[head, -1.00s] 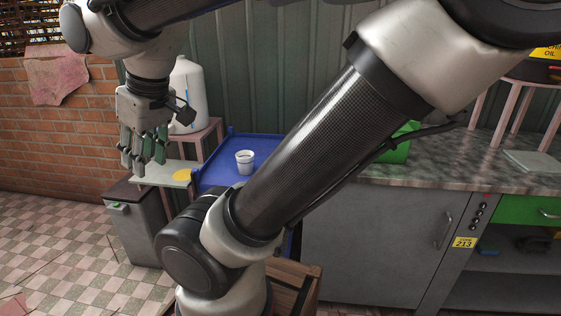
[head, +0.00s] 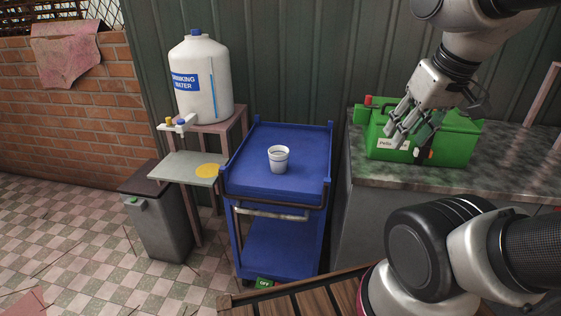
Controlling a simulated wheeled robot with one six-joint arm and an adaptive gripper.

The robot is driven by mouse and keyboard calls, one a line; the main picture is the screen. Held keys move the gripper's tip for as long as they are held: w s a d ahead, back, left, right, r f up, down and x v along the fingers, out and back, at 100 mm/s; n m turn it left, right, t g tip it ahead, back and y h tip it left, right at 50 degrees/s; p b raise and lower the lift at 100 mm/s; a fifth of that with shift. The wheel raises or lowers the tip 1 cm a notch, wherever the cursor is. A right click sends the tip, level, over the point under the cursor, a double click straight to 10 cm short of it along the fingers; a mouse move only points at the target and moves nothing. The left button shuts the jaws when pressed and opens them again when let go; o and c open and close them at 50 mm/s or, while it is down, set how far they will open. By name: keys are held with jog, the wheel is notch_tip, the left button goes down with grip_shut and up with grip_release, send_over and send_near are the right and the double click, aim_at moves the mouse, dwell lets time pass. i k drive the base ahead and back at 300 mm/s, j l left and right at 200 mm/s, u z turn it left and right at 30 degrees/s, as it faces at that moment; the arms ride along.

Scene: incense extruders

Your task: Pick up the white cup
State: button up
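The white cup (head: 278,160) stands upright on the top shelf of the blue cart (head: 262,190), near its middle. Nothing touches it. My gripper (head: 408,143) is at the right, well apart from the cup, in front of the green box on the counter. Its fingers point down and to the left and look spread apart, with nothing seen between them. Whether it touches the green box cannot be told.
A white drinking water tank (head: 203,82) stands on a stand left of the cart, above a small shelf with a yellow disc (head: 207,171). A grey bin (head: 158,215) is below. The green box (head: 455,140) sits on the counter (head: 500,168). A wooden slatted surface (head: 310,302) is in front.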

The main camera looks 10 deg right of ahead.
aim_at(278, 154)
jog(key=i+j+z, duration=0.25)
jog(key=i+z, duration=0.15)
jog(key=i+j+z, duration=0.35)
jog(key=i+j, duration=0.05)
jog(key=i, duration=0.05)
